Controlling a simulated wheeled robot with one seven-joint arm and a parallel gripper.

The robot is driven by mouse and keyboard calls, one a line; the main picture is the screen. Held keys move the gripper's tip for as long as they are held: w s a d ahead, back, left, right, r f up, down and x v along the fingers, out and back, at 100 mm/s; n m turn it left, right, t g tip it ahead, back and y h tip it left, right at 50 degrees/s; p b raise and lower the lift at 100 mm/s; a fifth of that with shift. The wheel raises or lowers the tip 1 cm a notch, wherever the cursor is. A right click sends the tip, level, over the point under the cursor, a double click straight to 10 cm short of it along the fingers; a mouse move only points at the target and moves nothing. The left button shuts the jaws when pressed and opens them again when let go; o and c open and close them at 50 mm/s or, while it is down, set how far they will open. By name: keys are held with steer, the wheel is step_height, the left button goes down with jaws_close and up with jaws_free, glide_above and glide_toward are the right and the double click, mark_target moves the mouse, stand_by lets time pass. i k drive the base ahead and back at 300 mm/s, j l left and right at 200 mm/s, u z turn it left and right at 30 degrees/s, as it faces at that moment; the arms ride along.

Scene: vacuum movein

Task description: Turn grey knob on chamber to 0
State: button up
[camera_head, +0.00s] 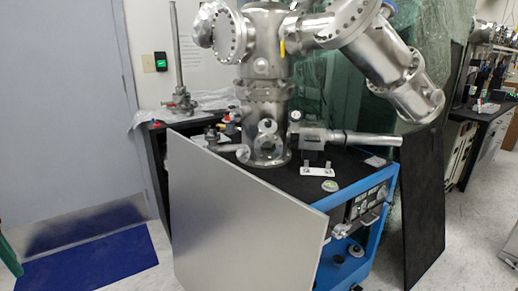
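The steel vacuum chamber (262,60) stands upright on the black top of a blue cart (382,235). Large flanged ports branch off it to the left and the upper right. Near its base are a small round viewport flange (268,148), a grey valve body (313,136) with a tube to the right, and a small round dial or knob (296,115). I cannot tell which small part is the grey knob, and no number scale is readable. My gripper is not in view.
A grey panel (240,225) leans against the cart's front left, and a black panel (424,205) stands at its right. A blue mat (88,262) lies by the grey door (65,110). A cluttered bench (490,112) is at far right.

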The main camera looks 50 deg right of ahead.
mark_target(241, 153)
steer(key=i+z, duration=0.45)
steer(key=i+j+z, duration=0.1)
steer(key=i+z, duration=0.4)
steer(key=i+j+z, duration=0.95)
steer(key=l, duration=0.1)
